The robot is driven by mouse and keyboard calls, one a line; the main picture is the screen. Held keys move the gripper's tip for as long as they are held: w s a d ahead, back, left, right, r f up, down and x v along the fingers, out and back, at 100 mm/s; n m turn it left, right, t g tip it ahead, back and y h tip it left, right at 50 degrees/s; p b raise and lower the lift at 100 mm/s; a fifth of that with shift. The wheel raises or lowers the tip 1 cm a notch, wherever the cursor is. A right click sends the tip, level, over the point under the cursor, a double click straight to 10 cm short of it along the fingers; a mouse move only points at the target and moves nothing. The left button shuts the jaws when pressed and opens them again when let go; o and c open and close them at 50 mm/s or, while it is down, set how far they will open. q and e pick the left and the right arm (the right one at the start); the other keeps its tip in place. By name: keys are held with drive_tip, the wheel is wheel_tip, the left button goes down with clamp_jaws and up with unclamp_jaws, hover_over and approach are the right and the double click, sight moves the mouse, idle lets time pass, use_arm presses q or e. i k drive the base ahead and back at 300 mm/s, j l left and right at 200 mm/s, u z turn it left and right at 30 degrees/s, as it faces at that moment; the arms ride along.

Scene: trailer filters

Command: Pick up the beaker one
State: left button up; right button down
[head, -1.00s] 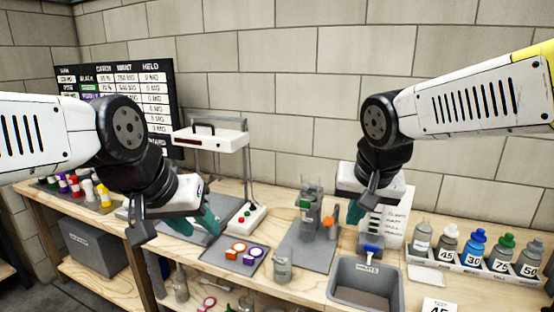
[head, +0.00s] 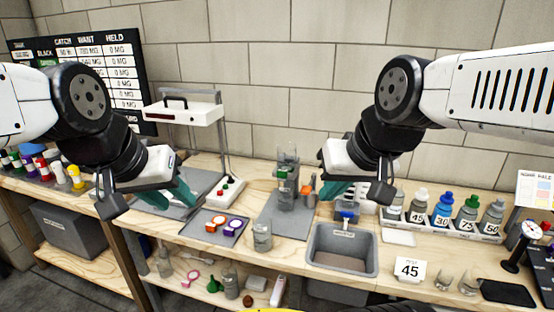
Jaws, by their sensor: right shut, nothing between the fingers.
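A clear grey beaker (head: 262,236) stands upright on the wood bench, between the orange and purple ring tray and the grey bin. Two small clear glass vessels (head: 456,282) stand at the bench's front right; I cannot tell which vessel is beaker one. My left gripper (head: 188,200), with teal fingers, hangs over the grey mat left of the beaker, apart from it; its finger gap is unclear. My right gripper (head: 330,193) is shut and empty, above and right of the beaker, near the glass apparatus (head: 288,180).
A grey bin (head: 342,262) sits right of the beaker. A white lamp-like stand (head: 184,108) rises at back left. A lower shelf (head: 205,292) holds loose items.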

sight(262, 222)
drive_tip(key=z, duration=0.4)
drive_tip(key=k+j+z, duration=0.1)
drive_tip(key=j+z, duration=0.15)
drive_tip(key=z, duration=0.25)
drive_tip(key=k+j+z, duration=0.1)
drive_tip(key=z, duration=0.4)
drive_tip(key=k+j+z, duration=0.15)
drive_tip(key=z, duration=0.3)
drive_tip(key=k+j, duration=0.35)
drive_tip(key=j, duration=0.15)
drive_tip(key=k+j, duration=0.35)
drive_tip(key=j, duration=0.15)
drive_tip(key=i+j, duration=0.1)
drive_tip(key=j, duration=0.15)
